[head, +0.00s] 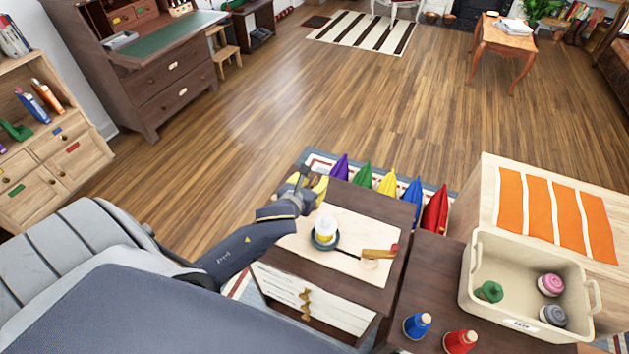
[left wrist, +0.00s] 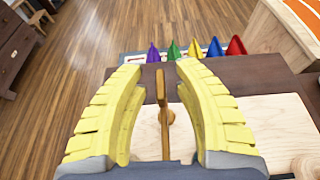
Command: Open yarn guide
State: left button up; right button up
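My left gripper (head: 312,192) is over the far left corner of a small dark wooden cabinet with a pale board (head: 345,232) on top. In the left wrist view its yellow fingers (left wrist: 165,75) are open. A thin upright wooden lever with a round knob (left wrist: 163,112), which looks like the yarn guide, stands between them with gaps on both sides. The gripper mostly hides this spot in the head view. A white and yellow spool (head: 325,229) on a dark round base and a wooden handle with a red end (head: 381,254) are on the board. My right gripper is not in view.
Purple, green, yellow, blue and red cones (head: 388,185) line up behind the cabinet. A cream bin (head: 470,278) holding yarn spools stands at the right. Blue (head: 417,325) and red (head: 460,341) spools stand before it. Open wooden floor lies beyond.

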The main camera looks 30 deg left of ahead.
pick_arm(q)
grip_shut()
